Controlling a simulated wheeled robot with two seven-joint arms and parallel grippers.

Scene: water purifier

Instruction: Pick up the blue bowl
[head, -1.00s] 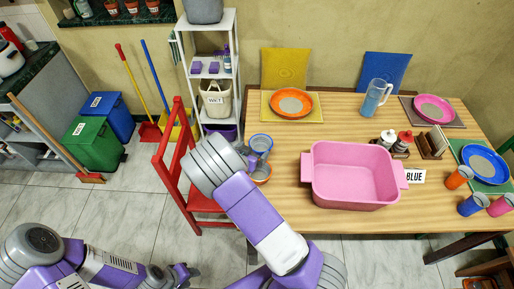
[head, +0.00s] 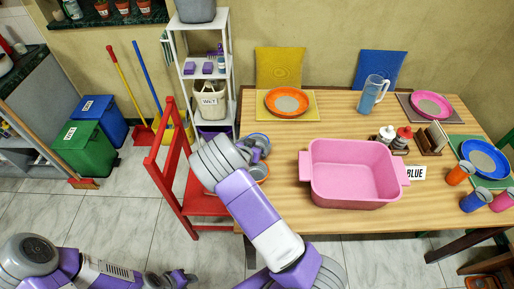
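The blue bowl (head: 262,138) is at the left edge of the wooden table, partly hidden by my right gripper. My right gripper (head: 254,151) is at the bowl, over its near side. The fingers are small and partly hidden, so I cannot tell whether they are open or touch the rim. An orange bowl (head: 262,175) sits just nearer than the blue one, partly covered by my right arm. My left gripper (head: 181,280) is low at the bottom left, away from the table; its opening is unclear.
A red chair (head: 178,165) stands close on the left. Plates, cups and a jug (head: 372,93) occupy the back and right.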

